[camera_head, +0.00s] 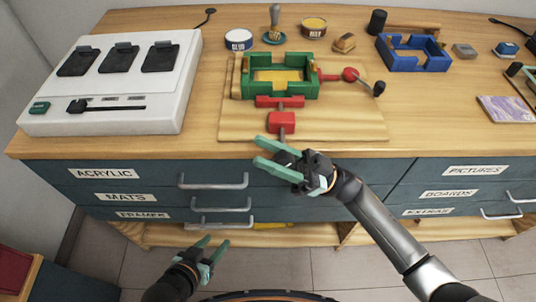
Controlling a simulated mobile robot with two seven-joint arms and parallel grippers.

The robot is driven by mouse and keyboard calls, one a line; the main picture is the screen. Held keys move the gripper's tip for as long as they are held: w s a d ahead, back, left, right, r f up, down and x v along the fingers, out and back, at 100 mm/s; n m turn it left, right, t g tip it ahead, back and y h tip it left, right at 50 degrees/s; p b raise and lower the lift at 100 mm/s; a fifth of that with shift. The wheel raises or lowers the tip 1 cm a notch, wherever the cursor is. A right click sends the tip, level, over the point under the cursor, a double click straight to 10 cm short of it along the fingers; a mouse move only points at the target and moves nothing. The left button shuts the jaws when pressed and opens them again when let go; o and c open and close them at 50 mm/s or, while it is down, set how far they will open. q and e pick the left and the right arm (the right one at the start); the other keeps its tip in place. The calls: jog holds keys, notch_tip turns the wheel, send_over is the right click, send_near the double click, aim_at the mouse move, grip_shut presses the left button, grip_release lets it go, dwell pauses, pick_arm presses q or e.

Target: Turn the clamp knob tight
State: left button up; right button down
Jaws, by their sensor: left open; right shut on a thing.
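The green clamp frame (241,84) sits on a wooden board (340,125). At its front are a red bar (280,101) and a blocky red clamp knob (281,121). A red ball (350,74) with a black-ended crank (379,88) sticks out from its right side. My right gripper (257,151) is at the near end of the red knob, by the counter's front edge, its fingers pointing left. It is shut on the knob, though the grip itself is hard to see. My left gripper (212,247) is open and empty, low in front of the drawers.
A white console (60,122) stands on the left of the counter. Two tins (238,41) (313,27) and a brush (274,22) stand behind the clamp. A blue frame (412,65) is to the right. Drawer handles (212,183) project below the counter.

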pick_arm(q)
jog(key=shift+a, duration=0.1)
pick_arm(e)
jog(key=shift+s+f, duration=0.25)
jog(key=shift+s, duration=0.1)
jog(key=c, duration=0.8)
grip_release()
jog(key=shift+o, duration=0.8)
jog(key=shift+s+r, duration=0.1)
pick_arm(q)
jog(key=shift+s+f, duration=0.2)
jog(key=shift+s, duration=0.25)
pick_arm(e)
jog(key=shift+r, duration=0.1)
pick_arm(q)
jog(key=shift+w, duration=0.1)
